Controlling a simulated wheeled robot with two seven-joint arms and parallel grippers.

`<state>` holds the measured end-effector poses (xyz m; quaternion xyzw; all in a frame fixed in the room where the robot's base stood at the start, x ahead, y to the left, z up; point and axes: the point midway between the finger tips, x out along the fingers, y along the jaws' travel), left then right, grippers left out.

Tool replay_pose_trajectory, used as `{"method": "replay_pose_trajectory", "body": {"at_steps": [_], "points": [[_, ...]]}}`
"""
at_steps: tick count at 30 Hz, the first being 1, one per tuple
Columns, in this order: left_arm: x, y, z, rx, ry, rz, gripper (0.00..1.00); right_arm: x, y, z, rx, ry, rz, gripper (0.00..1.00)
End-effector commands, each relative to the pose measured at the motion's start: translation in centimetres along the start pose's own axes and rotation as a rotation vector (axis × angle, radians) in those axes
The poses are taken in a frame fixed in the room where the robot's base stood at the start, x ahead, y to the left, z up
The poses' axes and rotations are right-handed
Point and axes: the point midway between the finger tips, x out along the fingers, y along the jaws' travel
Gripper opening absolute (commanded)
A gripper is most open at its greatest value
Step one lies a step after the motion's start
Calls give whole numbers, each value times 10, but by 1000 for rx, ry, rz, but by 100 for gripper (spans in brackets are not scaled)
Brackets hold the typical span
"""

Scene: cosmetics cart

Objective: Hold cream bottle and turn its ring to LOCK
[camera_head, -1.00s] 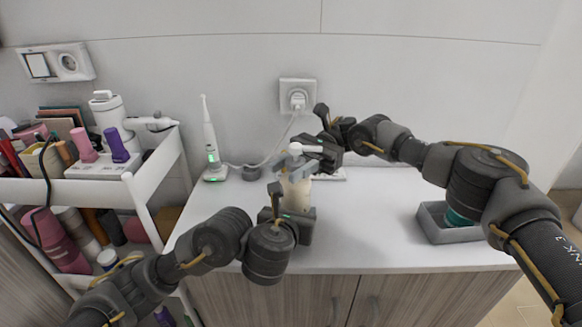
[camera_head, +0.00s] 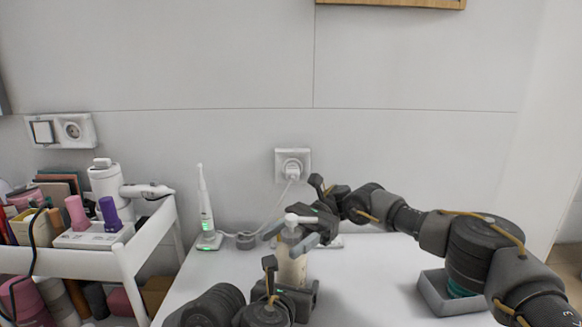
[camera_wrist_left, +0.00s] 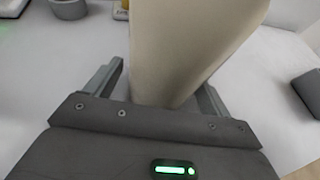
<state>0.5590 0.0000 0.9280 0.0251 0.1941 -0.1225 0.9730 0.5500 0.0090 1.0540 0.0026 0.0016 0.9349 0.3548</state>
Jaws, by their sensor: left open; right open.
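The cream bottle (camera_head: 291,268) stands upright on the white cart top, pale beige with a white pump head (camera_head: 300,219). My left gripper (camera_head: 279,292) is low at the bottle, open. In the left wrist view its two fingers (camera_wrist_left: 158,90) stand on either side of the bottle's body (camera_wrist_left: 190,45), with a gap visible at the left finger. My right gripper (camera_head: 289,239) is open at the bottle's neck, just below the pump head, its fingers on either side. The ring and its LOCK mark are hidden or too small to read.
A white electric toothbrush (camera_head: 206,208) on its charger and a small grey cup (camera_head: 246,241) stand behind left. A grey tray (camera_head: 450,302) is at the right under my right arm. A white shelf cart (camera_head: 130,252) with cosmetics is at the left. A plugged socket (camera_head: 292,165) is on the wall.

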Motion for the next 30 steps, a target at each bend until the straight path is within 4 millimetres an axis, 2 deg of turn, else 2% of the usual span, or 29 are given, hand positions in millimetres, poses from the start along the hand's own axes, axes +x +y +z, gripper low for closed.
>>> {"method": "replay_pose_trajectory", "body": {"at_steps": [8,15,21,25,30], "points": [[-27,-2,-2,-10,3,-6,82,0,0,0,0,0,0,59],[-76,-2,0,-8,-1,-4,82,0,0,0,0,0,0,59],[-107,-1,0,-3,-2,-1,82,0,0,0,0,0,0,59],[-116,0,0,-2,0,0,82,0,0,0,0,0,0,59],[-118,0,0,-3,1,-1,82,-1,0,0,0,-1,-3,59]]}}
